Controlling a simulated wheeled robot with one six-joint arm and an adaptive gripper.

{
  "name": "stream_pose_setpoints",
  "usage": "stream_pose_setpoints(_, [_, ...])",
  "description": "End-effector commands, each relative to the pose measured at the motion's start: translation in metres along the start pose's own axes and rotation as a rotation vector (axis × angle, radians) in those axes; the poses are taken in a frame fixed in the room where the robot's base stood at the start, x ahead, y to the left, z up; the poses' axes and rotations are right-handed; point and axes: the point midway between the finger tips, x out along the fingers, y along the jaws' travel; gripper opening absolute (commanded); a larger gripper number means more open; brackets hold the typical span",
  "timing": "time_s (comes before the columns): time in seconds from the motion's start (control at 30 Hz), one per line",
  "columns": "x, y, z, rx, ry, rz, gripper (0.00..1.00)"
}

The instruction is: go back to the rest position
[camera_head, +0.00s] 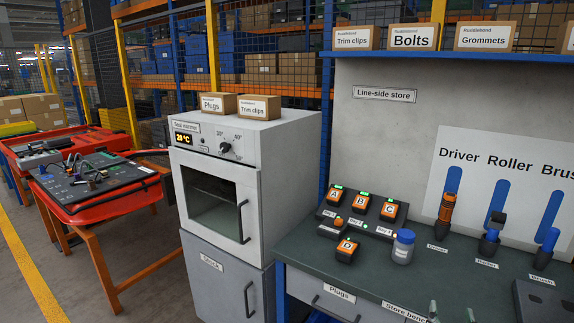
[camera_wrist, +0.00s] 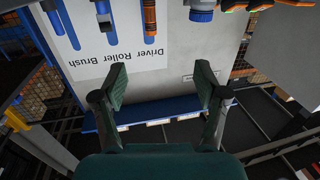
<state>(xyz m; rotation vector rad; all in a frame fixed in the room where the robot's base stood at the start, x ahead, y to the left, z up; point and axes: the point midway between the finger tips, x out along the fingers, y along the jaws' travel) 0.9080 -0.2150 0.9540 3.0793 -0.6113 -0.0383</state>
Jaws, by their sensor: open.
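My gripper (camera_wrist: 161,92) shows in the wrist view with its two fingers spread wide apart and nothing between them. The wrist view is upside down and shows the tool board (camera_wrist: 100,45) lettered Driver Roller Brush, with tools at its top edge. In the head view the store bench (camera_head: 470,283) stands at the right. An orange driver (camera_head: 446,214), a roller (camera_head: 490,236) and a brush (camera_head: 545,249) stand in a row on it, below blue shapes on the board.
A white seal warmer (camera_head: 222,150) reading 20 °C stands left of the bench, its door shut. Charger slots hold units A, B and C; unit D (camera_head: 347,249) sits in front, beside a blue-lidded jar (camera_head: 403,246). Red carts (camera_head: 95,195) stand at the left. Boxes (camera_head: 413,37) line the upper shelf.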

Motion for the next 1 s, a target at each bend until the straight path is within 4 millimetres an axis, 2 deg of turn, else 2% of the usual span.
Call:
stream_pose_setpoints(0.17, [-0.034,-0.012,0.03,-0.004,-0.02,-0.031,0.73])
stream_pose_setpoints(0.27, [-0.062,-0.021,0.052,-0.008,-0.034,-0.055,0.73])
stream_pose_setpoints(0.4, [-0.113,-0.033,0.083,-0.014,-0.058,-0.096,0.73])
stream_pose_setpoints(0.6, [-0.189,-0.045,0.115,-0.019,-0.089,-0.154,0.73])
stream_pose_setpoints(0.8, [-0.264,-0.049,0.133,-0.025,-0.119,-0.207,0.73])
stream_pose_setpoints(1.0, [-0.337,-0.048,0.139,-0.03,-0.151,-0.256,0.73])
